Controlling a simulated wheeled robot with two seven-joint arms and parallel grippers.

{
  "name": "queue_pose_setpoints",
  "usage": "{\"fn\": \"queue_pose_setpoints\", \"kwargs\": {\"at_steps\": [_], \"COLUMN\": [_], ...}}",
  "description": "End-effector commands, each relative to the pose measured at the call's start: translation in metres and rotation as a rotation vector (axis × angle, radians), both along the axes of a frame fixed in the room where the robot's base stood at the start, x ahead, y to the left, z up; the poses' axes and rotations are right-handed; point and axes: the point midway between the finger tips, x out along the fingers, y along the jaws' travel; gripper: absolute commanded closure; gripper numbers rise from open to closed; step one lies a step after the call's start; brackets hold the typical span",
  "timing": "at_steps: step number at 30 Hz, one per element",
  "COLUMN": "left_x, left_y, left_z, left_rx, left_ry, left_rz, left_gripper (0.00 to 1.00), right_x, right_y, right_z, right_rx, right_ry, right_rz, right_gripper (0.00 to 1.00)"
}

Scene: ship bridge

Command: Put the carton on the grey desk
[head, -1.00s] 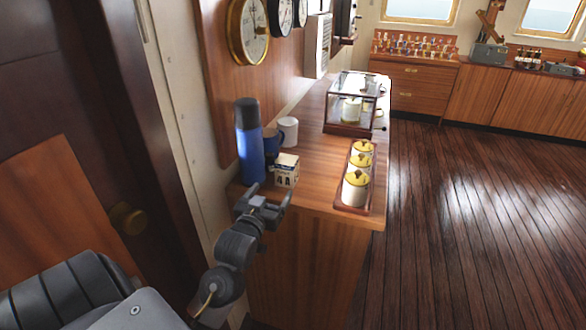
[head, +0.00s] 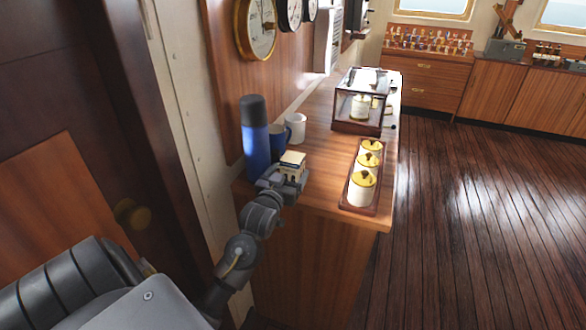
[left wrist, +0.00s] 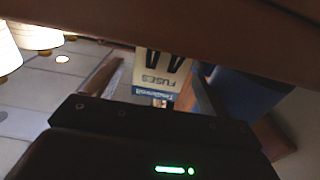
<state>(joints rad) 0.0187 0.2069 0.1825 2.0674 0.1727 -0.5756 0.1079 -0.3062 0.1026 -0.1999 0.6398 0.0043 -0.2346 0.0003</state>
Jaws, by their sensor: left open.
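The carton (head: 292,159) is a small box with a pale top, standing on the near left end of the wooden counter (head: 325,200). My left gripper (head: 284,181) is at the carton, open, its fingers partly covering the box's lower part. In the left wrist view the carton (left wrist: 163,66) shows upside-down "FUSES" lettering and a blue band, between the two spread fingers. I cannot tell whether a finger touches it. I see no grey desk in these views. My right gripper is not in view.
A tray of yellow-lidded jars (head: 364,188) sits to the right. A glass case (head: 360,105) stands farther back. The floor (head: 470,200) is clear.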

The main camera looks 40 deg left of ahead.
Motion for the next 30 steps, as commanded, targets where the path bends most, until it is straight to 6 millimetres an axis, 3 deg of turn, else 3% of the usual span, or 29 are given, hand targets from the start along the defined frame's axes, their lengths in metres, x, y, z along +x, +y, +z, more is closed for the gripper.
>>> {"fn": "queue_pose_setpoints", "kwargs": {"at_steps": [6, 16, 30], "left_x": [0.030, 0.037, 0.037], "left_y": [0.010, 0.012, 0.012], "left_z": [0.000, -0.001, 0.000], "left_rx": [0.002, 0.001, 0.001], "left_ry": [0.002, 0.000, -0.002], "left_rz": [0.000, 0.000, 0.000], "left_gripper": [0.20, 0.20, 0.82], "right_x": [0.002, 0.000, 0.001], "right_y": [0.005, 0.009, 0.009], "right_z": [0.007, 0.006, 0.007], "right_rx": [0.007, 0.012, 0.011], "right_ry": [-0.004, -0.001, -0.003], "right_rz": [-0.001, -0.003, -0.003], "right_gripper": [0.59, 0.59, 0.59]}}
